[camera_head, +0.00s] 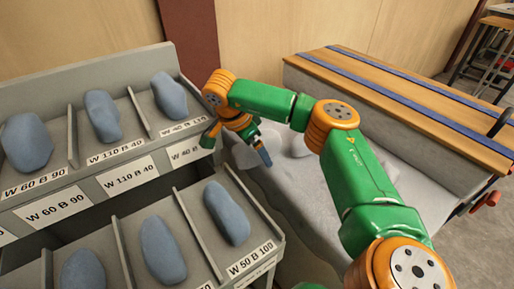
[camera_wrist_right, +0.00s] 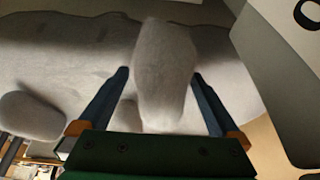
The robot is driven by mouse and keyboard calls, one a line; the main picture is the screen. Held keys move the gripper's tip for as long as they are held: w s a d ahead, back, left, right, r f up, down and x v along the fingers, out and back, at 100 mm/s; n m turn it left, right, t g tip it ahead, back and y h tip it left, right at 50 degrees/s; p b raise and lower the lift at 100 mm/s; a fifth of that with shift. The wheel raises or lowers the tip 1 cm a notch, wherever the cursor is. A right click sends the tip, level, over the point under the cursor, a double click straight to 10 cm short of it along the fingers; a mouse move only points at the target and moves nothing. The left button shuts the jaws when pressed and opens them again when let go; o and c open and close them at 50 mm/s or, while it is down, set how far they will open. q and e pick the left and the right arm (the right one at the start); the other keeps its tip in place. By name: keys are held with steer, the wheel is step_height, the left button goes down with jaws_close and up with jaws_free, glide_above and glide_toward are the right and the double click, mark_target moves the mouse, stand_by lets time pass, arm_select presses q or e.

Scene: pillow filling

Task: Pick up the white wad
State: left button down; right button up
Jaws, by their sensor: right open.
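A white wad (camera_wrist_right: 165,45) shows upright between the two blue fingers of my right gripper (camera_wrist_right: 160,74) in the right wrist view. The fingers stand open on either side of it, with a narrow gap visible at each side. Whether it lies at finger depth I cannot tell. In the head view my right gripper (camera_head: 262,155) hangs over the grey cloth-like surface, and white wads (camera_head: 300,146) lie partly hidden behind the arm. Another pale wad (camera_wrist_right: 32,116) lies at the left in the wrist view. My left gripper is not in view.
A grey rack (camera_head: 120,75) with divided, labelled compartments and several blue-grey pillows (camera_head: 102,115) stands at left, close to the gripper. A wooden bench top (camera_head: 400,90) with blue strips is at the upper right. In the wrist view a grey panel (camera_wrist_right: 275,70) rises at right.

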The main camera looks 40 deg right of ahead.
jaws_close()
